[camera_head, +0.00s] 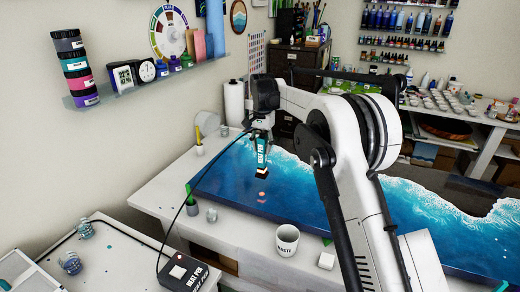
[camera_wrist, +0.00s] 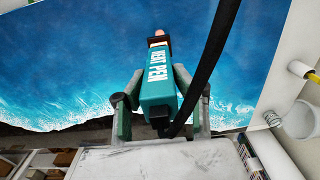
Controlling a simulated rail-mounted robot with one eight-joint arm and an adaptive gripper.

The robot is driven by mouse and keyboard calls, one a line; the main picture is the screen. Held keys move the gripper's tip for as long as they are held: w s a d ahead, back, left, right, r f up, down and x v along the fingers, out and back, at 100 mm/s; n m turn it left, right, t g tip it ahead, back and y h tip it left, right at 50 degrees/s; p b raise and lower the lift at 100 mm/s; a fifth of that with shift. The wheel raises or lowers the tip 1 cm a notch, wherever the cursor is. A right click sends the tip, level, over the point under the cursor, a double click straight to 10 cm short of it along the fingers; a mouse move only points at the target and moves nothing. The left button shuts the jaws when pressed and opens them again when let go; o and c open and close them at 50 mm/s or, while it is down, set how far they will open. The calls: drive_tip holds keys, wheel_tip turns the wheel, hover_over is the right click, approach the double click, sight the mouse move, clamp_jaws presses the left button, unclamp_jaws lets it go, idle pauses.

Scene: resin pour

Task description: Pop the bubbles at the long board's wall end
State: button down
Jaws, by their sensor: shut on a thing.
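My gripper (camera_head: 260,140) is shut on the teal heat pen (camera_head: 262,155), which points nozzle-down. The pen also shows in the wrist view (camera_wrist: 158,85) between the fingers of my gripper (camera_wrist: 155,90). The long board (camera_head: 235,185), blue with white wave foam, lies on the white bench. The pen is over the board's left part, near the wall, and its dark nozzle appears a little above the surface. A small orange-pink spot (camera_head: 263,194) shows below the nozzle. Single bubbles are too small to make out.
A black cord runs from the pen to the heat pen base (camera_head: 187,273) at the front left. A white cup (camera_head: 287,240) and small jars stand along the board's front edge. A paper roll (camera_head: 234,103) stands by the wall. A bottle shelf (camera_head: 150,85) is on the wall.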

drive_tip(key=shift+w+d+p, duration=0.25)
drive_tip(key=shift+w, duration=0.5)
drive_tip(key=shift+w+d+p, duration=0.3)
drive_tip(key=shift+w, duration=0.5)
drive_tip(key=shift+w+d+p, duration=0.25)
drive_tip(key=shift+w, duration=0.5)
wheel_tip(320, 180, up, 8)
drive_tip(key=p, duration=0.3)
drive_tip(key=shift+p, duration=0.4)
